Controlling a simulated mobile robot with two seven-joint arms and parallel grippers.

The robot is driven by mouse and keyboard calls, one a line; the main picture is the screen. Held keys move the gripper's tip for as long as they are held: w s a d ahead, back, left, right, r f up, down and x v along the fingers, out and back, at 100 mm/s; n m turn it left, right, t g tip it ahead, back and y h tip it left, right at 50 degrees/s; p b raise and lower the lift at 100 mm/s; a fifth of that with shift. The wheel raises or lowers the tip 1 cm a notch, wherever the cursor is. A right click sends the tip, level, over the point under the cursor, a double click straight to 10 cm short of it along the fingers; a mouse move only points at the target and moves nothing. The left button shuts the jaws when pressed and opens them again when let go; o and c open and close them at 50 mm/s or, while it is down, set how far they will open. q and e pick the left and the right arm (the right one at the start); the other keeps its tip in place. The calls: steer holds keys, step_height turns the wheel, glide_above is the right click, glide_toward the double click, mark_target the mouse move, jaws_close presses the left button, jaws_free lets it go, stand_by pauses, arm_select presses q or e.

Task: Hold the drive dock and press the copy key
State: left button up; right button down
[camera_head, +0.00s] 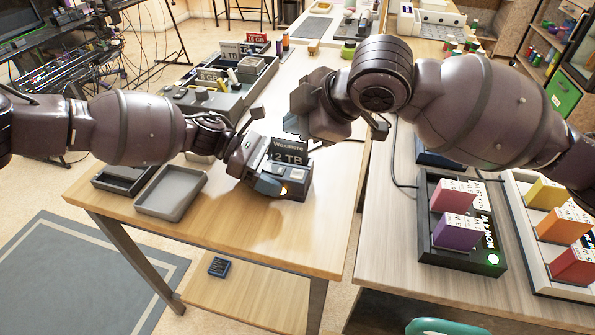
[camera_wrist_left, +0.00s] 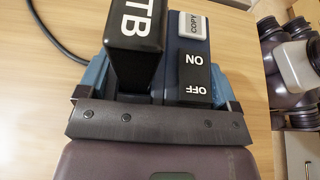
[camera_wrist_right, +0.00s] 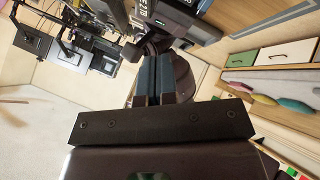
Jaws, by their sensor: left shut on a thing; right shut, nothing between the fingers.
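The drive dock (camera_head: 299,187) stands on the wooden table with a black drive (camera_head: 290,150) marked "TB" upright in it. In the left wrist view the drive (camera_wrist_left: 135,45) is beside the light grey COPY key (camera_wrist_left: 191,24), with the ON/OFF switch (camera_wrist_left: 195,76) below the key. My left gripper (camera_head: 268,182) is shut on the dock, with one blue finger on each side in the left wrist view (camera_wrist_left: 155,85). My right gripper (camera_head: 291,124) is shut and empty, above and behind the dock in the head view. Its blue fingers lie together in the right wrist view (camera_wrist_right: 155,78).
Grey trays (camera_head: 171,192) lie left of the dock, and a grey equipment block (camera_head: 205,98) stands behind them. On the right table, a black rack (camera_head: 455,258) holds coloured blocks. The table front is clear. A cable runs behind the dock.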

mark_target(297, 175)
steer(key=shift+f, duration=3.75)
steer(key=shift+f, duration=0.15)
steer(key=shift+f, duration=0.25)
steer(key=shift+f, duration=0.4)
steer(key=shift+r, duration=0.8)
steer(key=shift+r, duration=0.1)
steer(key=shift+r, duration=2.4)
